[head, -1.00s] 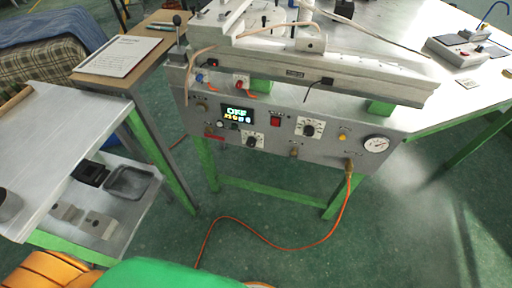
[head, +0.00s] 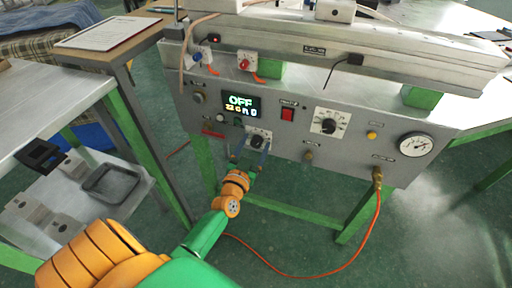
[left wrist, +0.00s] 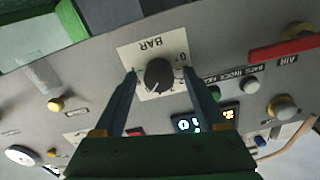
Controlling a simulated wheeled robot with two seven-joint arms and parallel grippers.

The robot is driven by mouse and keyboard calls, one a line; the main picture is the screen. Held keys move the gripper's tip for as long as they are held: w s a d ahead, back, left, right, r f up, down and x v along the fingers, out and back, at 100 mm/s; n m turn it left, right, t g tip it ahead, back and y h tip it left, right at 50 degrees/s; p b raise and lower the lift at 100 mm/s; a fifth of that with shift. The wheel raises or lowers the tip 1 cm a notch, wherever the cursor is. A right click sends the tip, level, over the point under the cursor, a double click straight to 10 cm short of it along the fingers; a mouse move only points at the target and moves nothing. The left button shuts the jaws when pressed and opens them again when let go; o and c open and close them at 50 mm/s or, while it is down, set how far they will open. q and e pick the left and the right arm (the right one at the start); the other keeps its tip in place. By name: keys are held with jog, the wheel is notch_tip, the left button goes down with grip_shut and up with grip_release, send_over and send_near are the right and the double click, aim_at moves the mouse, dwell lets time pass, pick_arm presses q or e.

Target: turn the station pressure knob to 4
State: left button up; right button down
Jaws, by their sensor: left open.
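The pressure knob (head: 257,141) is a black round knob on a white scale plate low on the grey station panel (head: 290,155). In the left wrist view the same knob (left wrist: 159,74) sits on a plate marked BAR, seen upside down. My left gripper (head: 252,149) is in front of it, open. Its fingers stand one on each side of the knob, with a gap to it in the left wrist view. The knob's pointer setting is too small to read. My right gripper is not in view.
A red switch (head: 287,115), a second dial (head: 329,122) and a pressure gauge (head: 415,145) are to the right. An orange hose (head: 372,225) hangs from the panel. A side table (head: 60,100) stands at left.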

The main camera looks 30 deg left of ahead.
pick_arm(q)
grip_shut()
jog(key=shift+n, duration=2.9)
grip_release()
